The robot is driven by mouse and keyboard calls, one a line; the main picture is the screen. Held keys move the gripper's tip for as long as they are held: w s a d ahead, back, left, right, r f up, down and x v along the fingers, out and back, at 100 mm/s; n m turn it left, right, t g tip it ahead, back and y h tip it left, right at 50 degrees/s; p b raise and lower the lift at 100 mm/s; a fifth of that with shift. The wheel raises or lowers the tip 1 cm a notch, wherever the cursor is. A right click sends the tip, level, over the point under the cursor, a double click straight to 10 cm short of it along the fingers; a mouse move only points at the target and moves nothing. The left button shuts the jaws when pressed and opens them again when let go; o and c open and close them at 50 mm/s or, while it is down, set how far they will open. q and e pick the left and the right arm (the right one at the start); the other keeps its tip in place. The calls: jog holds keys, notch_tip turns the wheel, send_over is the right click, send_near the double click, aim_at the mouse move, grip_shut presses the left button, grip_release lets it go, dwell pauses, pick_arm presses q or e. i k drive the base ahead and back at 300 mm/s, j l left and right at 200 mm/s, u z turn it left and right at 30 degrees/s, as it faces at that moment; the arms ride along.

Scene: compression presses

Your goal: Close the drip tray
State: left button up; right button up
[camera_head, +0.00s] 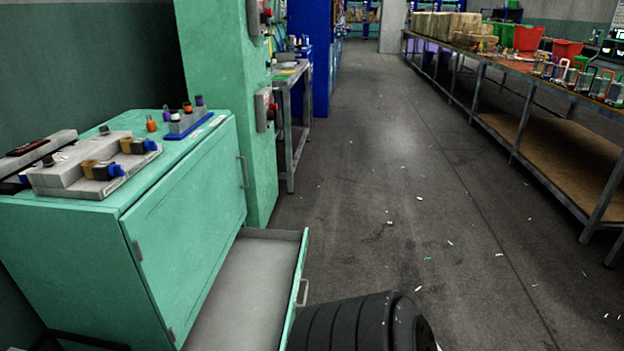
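The drip tray (250,283) is a wide, shallow grey drawer with a green front, low on the green cabinet (195,230). It is pulled out to the right, and its empty-looking grey floor shows. A pale bar handle (304,291) is on the outer face of its front panel. The near end of the tray runs out of the picture at the bottom. Neither of my grippers is in view.
A closed door with a handle (243,171) is above the tray. Small fittings (95,165) lie on the cabinet top. A green column (225,90) stands behind. A long workbench (545,120) runs along the right. The floor (400,200) between is mostly clear, with small scraps.

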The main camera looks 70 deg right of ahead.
aim_at(251, 304)
jog(key=k+z, duration=0.1)
jog(key=z, duration=2.1)
